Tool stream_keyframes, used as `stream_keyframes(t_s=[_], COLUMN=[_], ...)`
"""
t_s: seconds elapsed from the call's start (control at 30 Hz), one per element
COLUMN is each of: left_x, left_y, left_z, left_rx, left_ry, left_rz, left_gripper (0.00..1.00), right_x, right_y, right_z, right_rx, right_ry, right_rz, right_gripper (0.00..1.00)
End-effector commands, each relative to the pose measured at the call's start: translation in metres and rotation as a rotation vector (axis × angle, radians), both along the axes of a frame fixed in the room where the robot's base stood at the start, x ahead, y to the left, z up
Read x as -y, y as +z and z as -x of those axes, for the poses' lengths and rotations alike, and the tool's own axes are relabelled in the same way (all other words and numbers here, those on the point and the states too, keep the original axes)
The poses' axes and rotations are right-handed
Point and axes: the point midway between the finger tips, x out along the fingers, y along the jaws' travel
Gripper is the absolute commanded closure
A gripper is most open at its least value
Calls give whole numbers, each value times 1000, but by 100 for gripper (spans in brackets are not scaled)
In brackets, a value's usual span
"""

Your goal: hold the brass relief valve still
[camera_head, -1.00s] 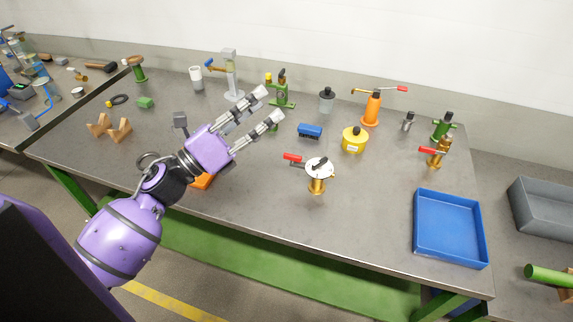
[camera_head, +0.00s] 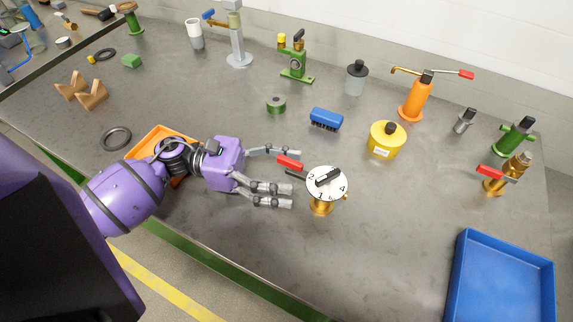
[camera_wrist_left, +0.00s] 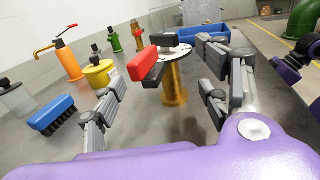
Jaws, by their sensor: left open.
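The brass relief valve (camera_head: 321,206) stands upright on the bench, with a white numbered dial, a black pointer knob and a red-tipped lever pointing left. It also shows in the left wrist view (camera_wrist_left: 174,84), ahead between the fingers. My left gripper (camera_head: 291,178) is open and empty just left of the valve. Its fingers lie on either side of the red lever tip, apart from the brass body. In the left wrist view the open fingers (camera_wrist_left: 163,82) spread wide. I cannot tell whether a finger touches the lever. My right gripper cannot be made out.
A blue brush (camera_head: 326,119) and a yellow canister (camera_head: 387,139) stand behind the valve. A second brass valve with a red handle (camera_head: 507,174) is farther right. A blue tray (camera_head: 502,278) lies front right. An orange tray (camera_head: 150,142) lies beside my left arm. Bench right of the valve is clear.

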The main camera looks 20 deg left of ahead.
Motion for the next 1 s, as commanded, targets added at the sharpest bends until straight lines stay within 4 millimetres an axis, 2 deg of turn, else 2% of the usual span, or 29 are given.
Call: stream_keyframes(t_s=[0.13, 0.4, 0.57, 0.8, 0.83, 1.0], left_x=[23, 58, 66, 67, 67, 67], left_y=[8, 7, 5, 3, 3, 3], left_z=[-7, -16, -18, -18, -18, -18], left_rx=[7, 6, 4, 1, 1, 1], left_ry=[-1, 0, 1, 1, 1, 1], left_rz=[3, 4, 2, 2, 2, 2], left_gripper=[32, 32, 32, 32, 33, 55], right_x=[1, 2, 2, 2, 2, 1], right_y=[14, 23, 24, 21, 21, 21], right_z=[-6, -5, -3, -2, -1, -3], right_rx=[17, 19, 17, 12, 12, 14], right_ry=[-2, -4, -5, -3, -3, -2], right_rz=[0, -1, -2, -2, -2, -2], right_gripper=[22, 22, 22, 22, 22, 22])
